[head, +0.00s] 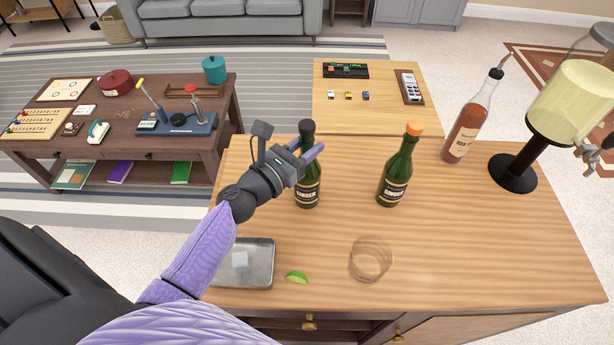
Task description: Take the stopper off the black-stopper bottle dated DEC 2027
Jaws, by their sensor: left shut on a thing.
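The black-stopper bottle (307,191) is dark green with a "GINGER" label and stands upright on the wooden counter. Its black stopper (307,128) sits on top of the neck. My left gripper (308,151) reaches in from the left and is shut on the bottle's neck, below the stopper. Its fingers hide part of the neck. A second green "GINGER" bottle (393,180) with an orange stopper stands to the right, apart from the gripper. No date is readable on either bottle. My right gripper is out of view.
A pourer bottle (469,122) and a drink dispenser (515,169) stand on the right. A clear glass (370,260), a lime wedge (297,278) and a metal tray (262,277) with ice are near the front. The counter's front right (480,255) is clear.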

